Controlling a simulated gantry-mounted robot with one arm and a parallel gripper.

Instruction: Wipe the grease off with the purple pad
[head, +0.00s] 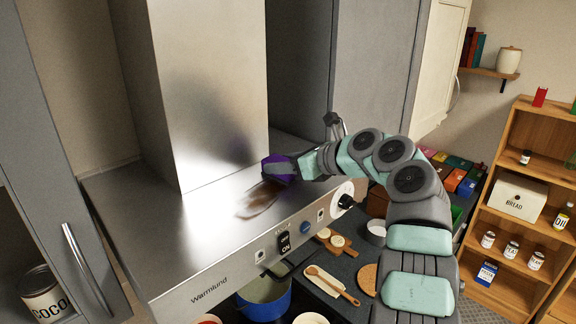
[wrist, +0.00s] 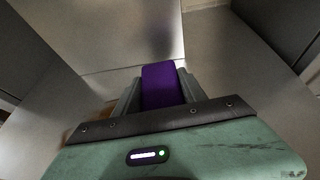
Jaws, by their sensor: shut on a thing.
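The purple pad (wrist: 160,84) is between the fingers of my gripper (wrist: 158,90) in the wrist view. In the head view, my gripper (head: 280,167) is shut on the purple pad (head: 269,162) at the top of the metal range hood (head: 150,215). A brown grease smear (head: 257,202) lies on the hood top, just below and left of the gripper in the picture. Whether the pad touches the surface cannot be told. The grease does not show clearly in the wrist view.
The hood's square chimney (head: 210,90) rises just behind and left of the gripper. A knob (head: 345,201) and switches (head: 285,243) line the hood's front. The hood's left top is clear.

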